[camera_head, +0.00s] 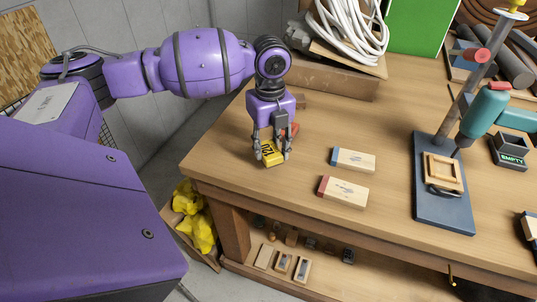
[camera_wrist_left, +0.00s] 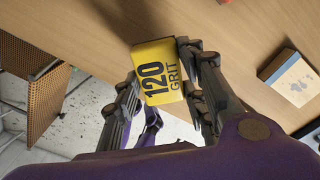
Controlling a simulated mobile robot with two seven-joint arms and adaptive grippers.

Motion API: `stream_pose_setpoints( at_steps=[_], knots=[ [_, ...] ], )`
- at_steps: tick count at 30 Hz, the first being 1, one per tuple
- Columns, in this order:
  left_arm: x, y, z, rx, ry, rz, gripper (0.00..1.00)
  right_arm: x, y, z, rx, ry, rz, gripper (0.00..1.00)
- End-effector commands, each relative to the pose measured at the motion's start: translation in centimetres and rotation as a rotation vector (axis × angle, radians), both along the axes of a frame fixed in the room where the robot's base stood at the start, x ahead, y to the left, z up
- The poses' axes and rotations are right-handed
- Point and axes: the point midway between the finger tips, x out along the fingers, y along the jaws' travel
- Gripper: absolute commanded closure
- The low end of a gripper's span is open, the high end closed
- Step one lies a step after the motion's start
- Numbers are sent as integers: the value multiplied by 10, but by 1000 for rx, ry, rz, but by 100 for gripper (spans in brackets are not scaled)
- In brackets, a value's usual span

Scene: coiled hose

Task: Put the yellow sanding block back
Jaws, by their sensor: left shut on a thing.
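The yellow sanding block (camera_head: 269,155) is between the fingers of my left gripper (camera_head: 271,152), near the left edge of the wooden workbench (camera_head: 310,115). In the left wrist view the block (camera_wrist_left: 158,70) shows its "120 GRIT" label, with the left gripper's fingers (camera_wrist_left: 160,100) on both sides of it. The gripper is shut on the block. I cannot tell whether the block touches the bench top. My right gripper is not in view.
Two wooden blocks, one blue-ended (camera_head: 353,160) and one red-ended (camera_head: 343,191), lie right of the gripper. A drill stand (camera_head: 443,205) stands further right. A coiled white hose (camera_head: 350,30) is at the back. A lower shelf (camera_head: 330,268) holds small items.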

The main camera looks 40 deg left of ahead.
Motion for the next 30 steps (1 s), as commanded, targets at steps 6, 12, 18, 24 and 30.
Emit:
stream_pose_setpoints(
  at_steps=[6, 12, 18, 24, 30],
  knots=[
    [1, 5, -31, 0, 4, 0, 86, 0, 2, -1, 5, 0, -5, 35],
    [2, 5, -36, 1, -1, 0, 86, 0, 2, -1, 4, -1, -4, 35],
    [2, 5, -39, 1, 1, 0, 86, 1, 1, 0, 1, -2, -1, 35],
    [1, 5, -40, 1, 0, 0, 43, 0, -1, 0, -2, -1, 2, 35],
    [1, 5, -40, 1, 0, 0, 43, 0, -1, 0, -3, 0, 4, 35]
  ],
)
